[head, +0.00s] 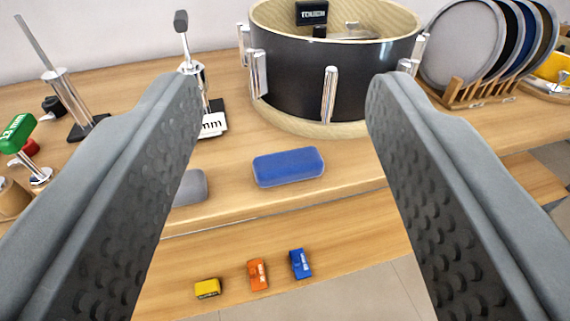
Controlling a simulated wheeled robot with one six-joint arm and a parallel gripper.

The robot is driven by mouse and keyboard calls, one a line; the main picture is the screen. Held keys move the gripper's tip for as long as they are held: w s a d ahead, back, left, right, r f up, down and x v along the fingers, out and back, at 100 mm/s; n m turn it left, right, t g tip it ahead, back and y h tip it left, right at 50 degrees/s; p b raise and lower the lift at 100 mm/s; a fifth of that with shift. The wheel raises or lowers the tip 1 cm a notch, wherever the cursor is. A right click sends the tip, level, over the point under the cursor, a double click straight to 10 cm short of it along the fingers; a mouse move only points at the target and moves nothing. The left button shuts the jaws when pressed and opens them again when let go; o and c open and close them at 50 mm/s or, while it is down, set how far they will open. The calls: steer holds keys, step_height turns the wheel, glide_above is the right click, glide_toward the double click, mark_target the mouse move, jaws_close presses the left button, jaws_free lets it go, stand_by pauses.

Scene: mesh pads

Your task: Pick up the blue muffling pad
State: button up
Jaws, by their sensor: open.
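A blue pad (288,167), a rounded block, lies on the wooden bench top near its front edge, in front of the drum shell. I take it for the blue muffling pad. My gripper (283,98) is open and empty, with one grey finger on each side of the picture. The blue pad shows in the gap between the fingers, apart from both. A grey pad (190,188) lies to its left, partly hidden by the left finger.
A black drum shell (298,75) with chrome lugs stands behind the blue pad. A wooden rack (480,95) holds several discs at the right. Metal stands (75,95) are at the left. Yellow (207,288), orange (258,274) and blue (300,264) small items lie on a lower ledge.

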steer(key=o, duration=0.4)
steer(key=shift+w, duration=0.45)
steer(key=shift+c, duration=0.2)
steer(key=shift+o, duration=0.7)
steer(key=w+f+m+g, duration=0.4)
steer(key=w+m+g, duration=0.3)
steer(key=w, duration=0.6)
steer(key=shift+g, duration=0.7)
steer(key=m+g, duration=0.8)
steer(key=g, duration=0.1)
glide_above(288, 158)
steer(key=shift+f, duration=3.05)
steer(key=f, duration=1.1)
steer(key=shift+s, duration=0.3)
steer(key=shift+w+f, duration=0.15)
steer(key=shift+f, duration=1.25)
steer(key=shift+w+f, duration=0.15)
steer(key=shift+f, duration=1.2)
